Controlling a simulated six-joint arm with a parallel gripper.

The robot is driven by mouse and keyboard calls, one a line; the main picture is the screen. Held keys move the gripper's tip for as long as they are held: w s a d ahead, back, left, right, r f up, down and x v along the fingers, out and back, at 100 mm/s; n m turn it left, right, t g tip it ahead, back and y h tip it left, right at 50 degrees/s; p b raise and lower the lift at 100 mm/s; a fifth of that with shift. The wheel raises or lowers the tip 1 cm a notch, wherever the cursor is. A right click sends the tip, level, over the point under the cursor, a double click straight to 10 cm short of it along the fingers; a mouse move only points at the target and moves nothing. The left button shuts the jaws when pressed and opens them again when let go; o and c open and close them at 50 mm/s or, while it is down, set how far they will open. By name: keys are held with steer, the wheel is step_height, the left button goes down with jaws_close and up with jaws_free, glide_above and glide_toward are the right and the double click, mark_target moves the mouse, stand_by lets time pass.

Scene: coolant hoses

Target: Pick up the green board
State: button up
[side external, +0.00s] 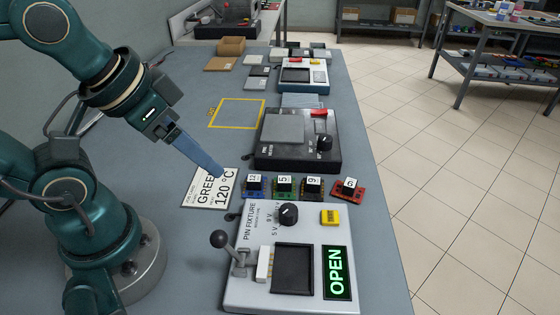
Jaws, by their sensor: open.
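The green board (285,193) lies on the grey bench in a row of small boards, with a black block on it and a white label that seems to read 5. A blue board (256,193) is just to its left and a brownish board (312,195) just to its right. My gripper (218,172) is open and empty, pointing down to the right above the white card, left of the blue board and apart from the green board. The finger gap is not clear from this side.
A white card (201,200) reads "GREE" and "120 °C", partly covered by my gripper. A red board (348,190) sits to the right.

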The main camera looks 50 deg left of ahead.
steer(key=shift+c, duration=0.5)
